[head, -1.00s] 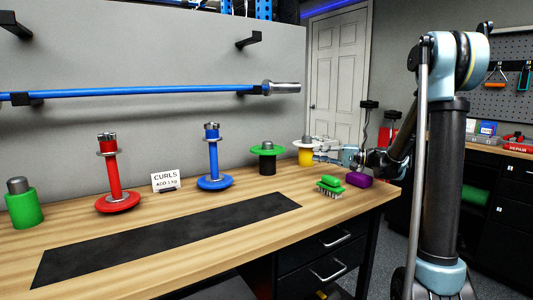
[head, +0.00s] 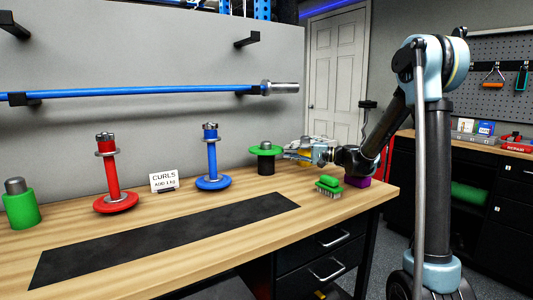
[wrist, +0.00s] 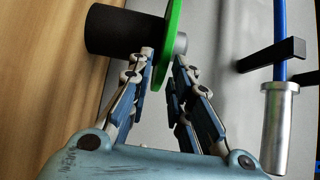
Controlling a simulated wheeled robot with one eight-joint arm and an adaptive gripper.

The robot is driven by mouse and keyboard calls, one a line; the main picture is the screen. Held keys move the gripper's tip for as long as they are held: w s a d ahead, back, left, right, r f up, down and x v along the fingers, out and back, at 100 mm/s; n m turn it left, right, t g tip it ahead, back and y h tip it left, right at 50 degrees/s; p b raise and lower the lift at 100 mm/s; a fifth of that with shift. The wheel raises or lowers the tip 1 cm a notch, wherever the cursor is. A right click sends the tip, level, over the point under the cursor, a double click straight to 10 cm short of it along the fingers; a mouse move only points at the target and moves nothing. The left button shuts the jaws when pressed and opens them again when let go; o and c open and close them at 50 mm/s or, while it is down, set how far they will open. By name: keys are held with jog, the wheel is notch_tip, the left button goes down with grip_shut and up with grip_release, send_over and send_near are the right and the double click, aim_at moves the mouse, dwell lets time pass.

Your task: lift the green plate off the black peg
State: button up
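The green plate (head: 259,150) sits level near the top of the black peg (head: 266,166), whose grey metal top (head: 265,144) sticks up through it. In the wrist view the plate (wrist: 173,28) shows nearly edge-on, beside the black peg body (wrist: 118,30). My gripper (head: 289,153) is at the plate's right side, pointing left. In the wrist view my gripper's fingertips (wrist: 165,58) are apart, one on each side of the plate's near rim. A gap shows, and I see no firm contact.
Blue (head: 212,165) and red (head: 112,180) stands are to the left. A blue bar (head: 150,92) hangs above.

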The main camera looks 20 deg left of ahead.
aim_at(282, 150)
jog(key=shift+a+r, duration=0.1)
jog(key=shift+a, duration=1.85)
grip_shut()
jog(key=shift+r, duration=0.15)
notch_tip(282, 150, up, 10)
jog(key=shift+f, duration=0.1)
